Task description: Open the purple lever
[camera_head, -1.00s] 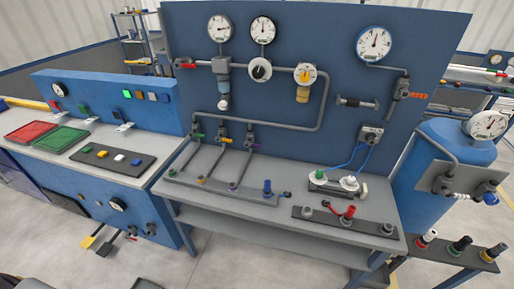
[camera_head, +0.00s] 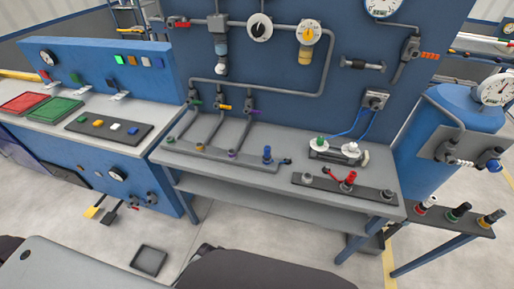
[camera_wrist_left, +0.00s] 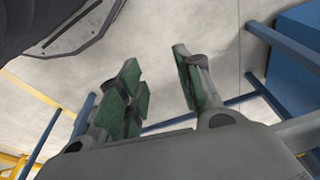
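The purple lever (camera_head: 254,112) is a small purple handle on the rightmost of three valves on the pipes above the grey workbench (camera_head: 270,180). A green lever (camera_head: 196,101) and an orange lever (camera_head: 224,107) are on the valves to its left. Another small purple part (camera_head: 232,154) sits lower, at the foot of a pipe on the bench. My left gripper (camera_wrist_left: 157,58) shows in the left wrist view with its green-padded fingers apart and nothing between them. Neither gripper shows in the head view, and the wrist view does not show the lever.
A blue panel (camera_head: 290,75) with gauges and pipes stands behind the bench. A blue fitting (camera_head: 267,154) and a red-handled valve (camera_head: 350,178) stand on the bench top. A blue tank (camera_head: 425,150) is at the right. A dark tray (camera_head: 149,260) lies on the floor in front.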

